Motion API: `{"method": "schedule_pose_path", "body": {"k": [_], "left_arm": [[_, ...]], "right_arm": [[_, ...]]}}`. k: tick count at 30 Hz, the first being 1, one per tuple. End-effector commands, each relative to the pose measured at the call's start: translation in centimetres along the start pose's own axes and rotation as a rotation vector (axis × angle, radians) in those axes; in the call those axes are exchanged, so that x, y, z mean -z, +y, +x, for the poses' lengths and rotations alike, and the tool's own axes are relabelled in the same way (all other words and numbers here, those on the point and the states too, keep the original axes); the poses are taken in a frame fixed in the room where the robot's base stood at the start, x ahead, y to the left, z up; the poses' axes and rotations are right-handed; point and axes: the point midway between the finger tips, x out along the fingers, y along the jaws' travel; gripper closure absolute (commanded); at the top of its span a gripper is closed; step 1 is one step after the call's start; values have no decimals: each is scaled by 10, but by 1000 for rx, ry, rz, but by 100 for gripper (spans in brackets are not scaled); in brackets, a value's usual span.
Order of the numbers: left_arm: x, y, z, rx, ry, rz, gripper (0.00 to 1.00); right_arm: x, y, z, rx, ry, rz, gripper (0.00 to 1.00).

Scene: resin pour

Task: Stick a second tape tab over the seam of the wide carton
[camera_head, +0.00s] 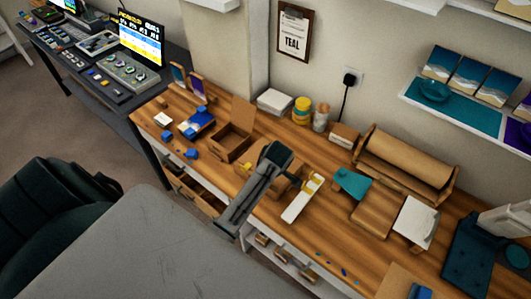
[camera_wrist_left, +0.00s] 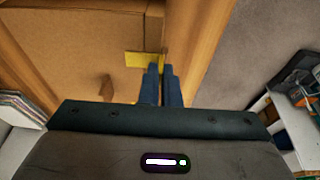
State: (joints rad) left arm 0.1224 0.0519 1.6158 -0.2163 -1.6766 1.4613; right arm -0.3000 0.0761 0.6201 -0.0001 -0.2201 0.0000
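My left gripper (camera_wrist_left: 160,68) has its two dark blue fingers close together at the end of a yellow tape tab (camera_wrist_left: 145,60), which sticks out to the left of the tips. Tab and tips overlap a brown carton (camera_wrist_left: 85,50) filling the upper left of the left wrist view; I cannot tell whether the tab touches it. In the head view, my left arm covers much of a carton (camera_head: 285,190) on the bench, and yellow (camera_head: 245,169) shows left of the arm. The carton's seam is not clear. My right gripper is not in view.
An open carton (camera_head: 230,142) stands left of my arm. A long white item with a yellow end (camera_head: 300,203) lies just right. A teal piece (camera_head: 352,184) and a brown paper roll (camera_head: 408,158) are farther right. The bench's front edge runs close by.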

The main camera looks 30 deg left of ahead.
Motion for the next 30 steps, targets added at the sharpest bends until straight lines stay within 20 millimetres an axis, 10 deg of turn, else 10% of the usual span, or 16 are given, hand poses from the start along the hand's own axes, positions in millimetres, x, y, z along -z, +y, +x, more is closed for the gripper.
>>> {"method": "schedule_pose_path", "body": {"k": [8, 13, 30], "left_arm": [[0, 0, 0, 1, -1, 0, 100], [0, 0, 0, 1, -1, 0, 72], [7, 2, -26, -2, 0, 0, 72]], "right_arm": [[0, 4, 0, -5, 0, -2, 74], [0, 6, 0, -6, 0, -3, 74], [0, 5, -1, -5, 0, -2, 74]]}}
